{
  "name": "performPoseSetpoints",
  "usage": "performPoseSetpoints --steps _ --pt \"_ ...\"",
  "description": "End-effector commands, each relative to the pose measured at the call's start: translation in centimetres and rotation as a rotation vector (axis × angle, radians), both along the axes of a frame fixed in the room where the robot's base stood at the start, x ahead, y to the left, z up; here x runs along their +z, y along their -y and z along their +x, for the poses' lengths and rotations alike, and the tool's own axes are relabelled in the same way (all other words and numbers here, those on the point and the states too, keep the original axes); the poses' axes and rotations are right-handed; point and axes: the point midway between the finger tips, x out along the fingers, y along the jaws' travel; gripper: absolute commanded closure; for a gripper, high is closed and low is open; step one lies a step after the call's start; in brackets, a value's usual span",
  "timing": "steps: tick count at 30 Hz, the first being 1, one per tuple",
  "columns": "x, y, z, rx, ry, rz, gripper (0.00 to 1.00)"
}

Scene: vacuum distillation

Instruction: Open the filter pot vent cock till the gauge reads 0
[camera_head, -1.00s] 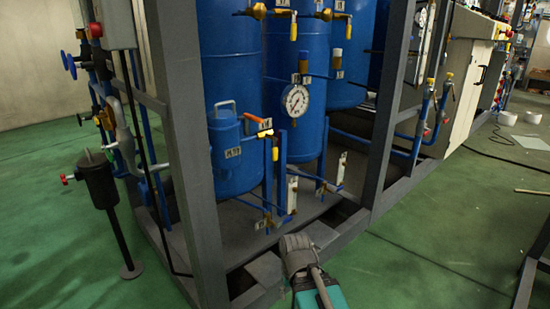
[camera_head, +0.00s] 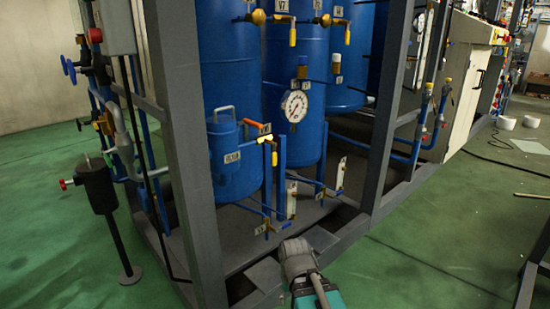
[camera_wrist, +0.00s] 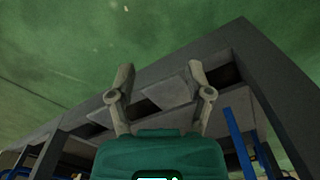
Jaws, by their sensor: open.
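The filter pot (camera_head: 224,155) is most likely the small blue pot with a looped lid handle, in front of a tall blue tank. Right beside it is a cock with an orange-red lever (camera_head: 257,127) and a yellow part below; I cannot tell for sure whether this is the vent cock. The round white gauge (camera_head: 295,106) hangs to its right; its reading is too small to tell. My gripper (camera_wrist: 160,66) is open and empty in the wrist view, with the frame's base and green floor beyond its fingers. It touches no cock.
A grey frame post (camera_head: 183,150) stands left of the pot, and another (camera_head: 394,105) stands to the right. Blue pipes with small valves (camera_head: 291,198) run low below the gauge. A black pot on a stand (camera_head: 97,187) is at the left. Green floor (camera_head: 420,255) is open at the right.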

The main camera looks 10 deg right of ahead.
Motion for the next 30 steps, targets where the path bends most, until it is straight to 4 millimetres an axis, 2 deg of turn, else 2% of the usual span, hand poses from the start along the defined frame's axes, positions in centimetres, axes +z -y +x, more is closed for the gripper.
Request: performPoseSetpoints --steps 6,8,11,17,23,30 --pt "0.0 0.0 0.0 0.0 0.0 0.0 0.34" --pt "0.0 0.0 0.0 0.0 0.0 0.0 0.4" --pt "0.2 -0.1 0.1 -0.011 0.004 0.009 0.4" --pt "1.4 -0.7 0.9 -0.116 0.04 0.097 0.4" --pt "4.5 -2.0 3.0 -0.369 0.099 0.306 0.4" --pt "10.4 -3.0 6.4 -0.775 0.125 0.652 0.4"
